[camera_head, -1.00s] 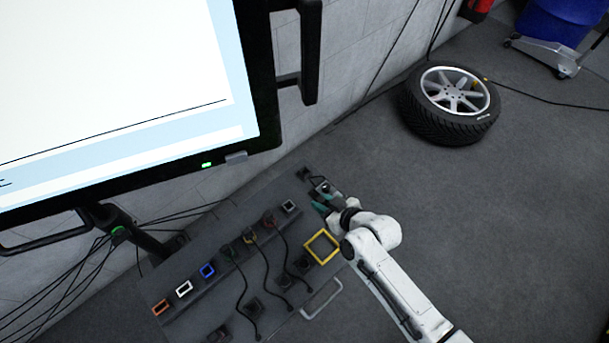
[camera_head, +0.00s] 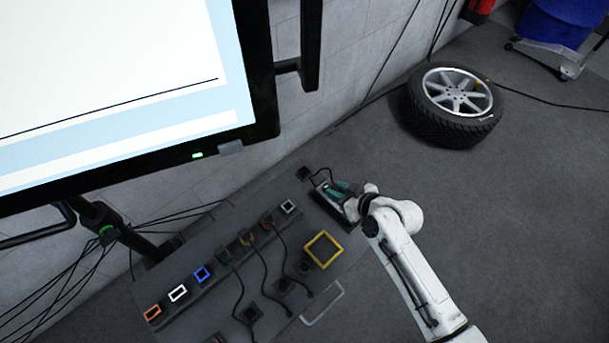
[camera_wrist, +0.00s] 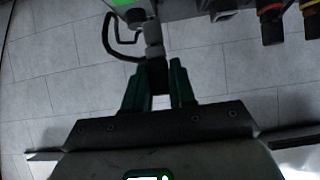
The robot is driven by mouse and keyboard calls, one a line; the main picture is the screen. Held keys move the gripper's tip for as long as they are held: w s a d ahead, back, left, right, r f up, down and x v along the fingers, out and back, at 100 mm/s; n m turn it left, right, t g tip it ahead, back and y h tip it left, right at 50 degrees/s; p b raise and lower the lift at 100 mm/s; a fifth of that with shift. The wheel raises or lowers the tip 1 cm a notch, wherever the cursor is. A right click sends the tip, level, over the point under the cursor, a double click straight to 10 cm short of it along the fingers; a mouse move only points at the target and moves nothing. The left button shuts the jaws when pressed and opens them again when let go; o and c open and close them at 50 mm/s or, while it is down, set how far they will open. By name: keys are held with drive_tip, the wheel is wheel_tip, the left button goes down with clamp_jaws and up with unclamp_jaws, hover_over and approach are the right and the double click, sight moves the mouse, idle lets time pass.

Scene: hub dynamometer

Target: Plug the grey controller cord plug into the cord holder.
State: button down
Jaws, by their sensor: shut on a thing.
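My gripper (camera_head: 339,189), with green fingers, is over the far right end of the dark panel in the head view. In the wrist view my gripper (camera_wrist: 158,88) is shut on the grey controller cord plug (camera_wrist: 153,38), a grey piece with a dark part between the fingertips. A black cord (camera_wrist: 108,42) loops to the left of it. I cannot tell for sure which part is the cord holder. A grey-framed empty socket (camera_head: 289,206) sits at the right end of the panel's socket row, left of my gripper.
Orange (camera_head: 152,312), white (camera_head: 178,293) and blue (camera_head: 203,273) frames line the row, with several corded plugs beyond them. A yellow square frame (camera_head: 323,250) lies near the panel's right edge. A large screen (camera_head: 120,90) hangs at left. A tire (camera_head: 452,105) lies on the floor.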

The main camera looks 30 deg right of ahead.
drive_tip(key=shift+w+d+b, duration=0.2)
drive_tip(key=shift+d+b, duration=0.55)
drive_tip(key=shift+d, duration=0.55)
drive_tip(key=shift+w, duration=0.1)
drive_tip(key=w+a+b, duration=0.2)
drive_tip(key=w+b, duration=0.3)
drive_tip(key=w, duration=1)
drive_tip(key=shift+a+b, duration=0.15)
drive_tip(key=shift+b, duration=0.15)
idle(0.7)
drive_tip(key=shift+f+b, duration=1.55)
drive_tip(key=shift+f, duration=0.4)
drive_tip(key=shift+f+b, duration=1.3)
drive_tip(key=shift+f, duration=0.2)
drive_tip(key=c, duration=0.8)
unclamp_jaws()
drive_tip(key=shift+c, duration=0.2)
